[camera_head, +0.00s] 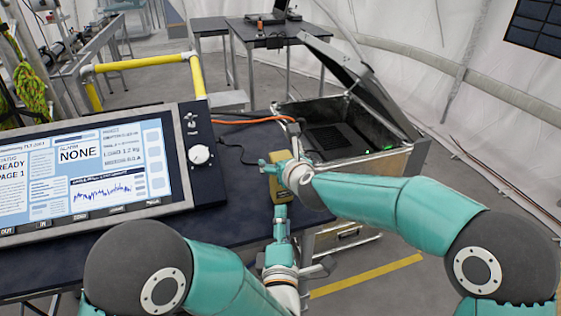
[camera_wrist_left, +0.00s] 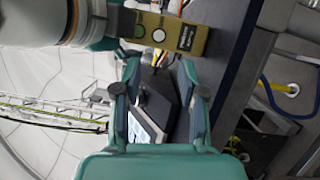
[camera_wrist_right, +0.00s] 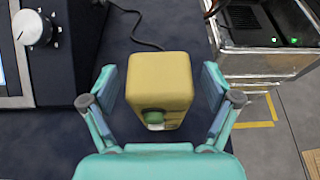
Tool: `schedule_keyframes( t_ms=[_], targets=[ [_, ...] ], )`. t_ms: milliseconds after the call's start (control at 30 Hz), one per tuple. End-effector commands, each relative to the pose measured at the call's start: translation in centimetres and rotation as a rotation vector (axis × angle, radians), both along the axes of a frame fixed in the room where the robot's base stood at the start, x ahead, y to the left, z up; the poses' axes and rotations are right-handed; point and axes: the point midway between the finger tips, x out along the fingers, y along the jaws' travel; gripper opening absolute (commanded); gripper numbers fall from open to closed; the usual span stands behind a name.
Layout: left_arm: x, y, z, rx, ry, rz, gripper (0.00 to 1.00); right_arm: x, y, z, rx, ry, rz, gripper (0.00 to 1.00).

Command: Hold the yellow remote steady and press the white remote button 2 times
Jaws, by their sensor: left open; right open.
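The yellow remote (camera_head: 283,190) stands at the right edge of the dark table in the head view. In the left wrist view the remote (camera_wrist_left: 187,36) shows a label and a round white button (camera_wrist_left: 158,35). My right gripper (camera_head: 277,163) is open above it. In the right wrist view the remote (camera_wrist_right: 160,82) lies between the spread fingers, with gaps at both sides, and a small green part shows on its near end. My left gripper (camera_head: 280,214) is open, lower, on the near side of the remote. The left wrist view shows the remote beyond its fingertips (camera_wrist_left: 158,66).
A large control panel (camera_head: 95,170) with a screen and white knob (camera_head: 199,154) stands left on the table. An open metal case (camera_head: 345,140) is behind to the right. An orange cable (camera_head: 243,122) runs near the remote. A yellow rail (camera_head: 140,64) stands behind the panel.

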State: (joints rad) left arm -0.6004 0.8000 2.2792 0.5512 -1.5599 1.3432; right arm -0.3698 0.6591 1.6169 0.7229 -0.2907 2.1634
Motion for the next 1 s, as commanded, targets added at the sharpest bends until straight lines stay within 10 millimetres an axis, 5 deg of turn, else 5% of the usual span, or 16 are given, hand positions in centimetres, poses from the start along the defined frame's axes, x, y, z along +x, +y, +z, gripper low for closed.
schedule_keyframes(
  t_ms=[133, 600, 833, 1000],
  targets=[
    [0.0, 0.02, 0.01, 0.0, 0.0, 0.0, 0.42, -0.02, 0.0, 0.02, 0.0, 0.0, 0.0, 0.86],
    [0.0, 0.04, 0.0, 0.0, 0.0, 0.001, 0.42, -0.04, 0.03, 0.03, 0.0, 0.0, 0.001, 0.08],
    [0.0, 0.03, 0.01, 0.0, 0.0, 0.001, 0.03, -0.03, 0.02, 0.04, 0.001, 0.0, 0.0, 0.08],
    [0.0, 0.03, 0.01, 0.0, 0.0, 0.001, 0.0, -0.03, 0.02, 0.05, 0.001, 0.0, 0.0, 0.08]
  ],
)
